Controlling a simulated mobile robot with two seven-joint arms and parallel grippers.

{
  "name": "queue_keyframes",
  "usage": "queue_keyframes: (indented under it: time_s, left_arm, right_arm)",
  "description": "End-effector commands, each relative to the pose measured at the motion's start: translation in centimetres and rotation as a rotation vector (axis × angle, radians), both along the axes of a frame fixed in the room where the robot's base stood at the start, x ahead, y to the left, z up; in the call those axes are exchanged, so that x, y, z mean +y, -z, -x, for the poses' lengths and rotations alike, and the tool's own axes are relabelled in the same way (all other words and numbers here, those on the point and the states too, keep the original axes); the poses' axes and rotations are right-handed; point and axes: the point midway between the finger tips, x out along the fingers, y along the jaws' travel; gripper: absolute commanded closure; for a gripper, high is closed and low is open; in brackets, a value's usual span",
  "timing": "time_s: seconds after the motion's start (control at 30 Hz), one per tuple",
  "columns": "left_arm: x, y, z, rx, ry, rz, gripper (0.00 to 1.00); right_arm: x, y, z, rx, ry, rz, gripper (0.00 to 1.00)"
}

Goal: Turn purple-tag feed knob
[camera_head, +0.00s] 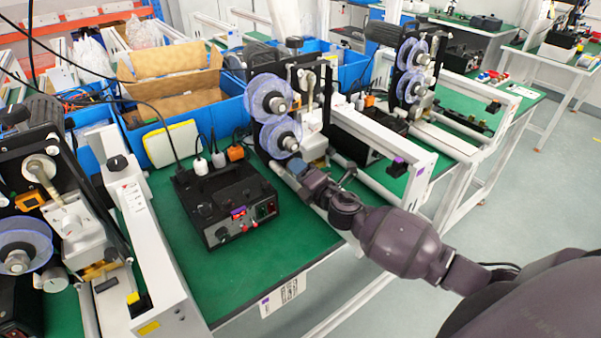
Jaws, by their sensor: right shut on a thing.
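The middle coder (306,110), with two blue-purple reels (270,95), stands on the green table. A purple tag (398,161) shows on the end of the white rail to its right, and another purple mark (239,212) is on the black control box in front. My right arm comes in from the lower right. My right gripper (293,168) is shut at the coder's low front, just below the lower reel, where a feed knob sits. The gripper hides the knob, so its turn angle cannot be seen. My left gripper is not in view.
The black control box (226,205) stands close left of my right gripper. Another coder (60,190) is at the left edge and one (408,75) at the back right. Blue bins (190,117) stand behind. Green tabletop (240,280) is clear near the front edge.

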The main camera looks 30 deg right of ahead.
Motion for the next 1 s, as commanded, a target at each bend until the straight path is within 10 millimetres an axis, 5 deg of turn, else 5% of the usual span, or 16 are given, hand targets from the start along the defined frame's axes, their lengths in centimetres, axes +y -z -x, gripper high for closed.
queue_keyframes:
  time_s: [0.53, 0.57, 0.7, 1.0]
  left_arm:
    - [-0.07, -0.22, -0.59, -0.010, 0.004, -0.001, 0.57]
    - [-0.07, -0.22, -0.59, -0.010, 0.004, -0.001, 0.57]
    - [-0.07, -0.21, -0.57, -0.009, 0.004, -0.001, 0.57]
    - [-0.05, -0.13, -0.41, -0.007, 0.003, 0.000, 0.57]
  right_arm:
    - [0.01, -0.02, 0.00, 0.003, 0.000, -0.025, 0.78]
    - [0.01, -0.02, 0.00, 0.003, 0.000, -0.025, 0.50]
    - [0.01, -0.02, 0.00, 0.003, 0.000, -0.024, 0.30]
    - [-0.02, 0.01, 0.12, 0.003, 0.000, -0.024, 0.30]
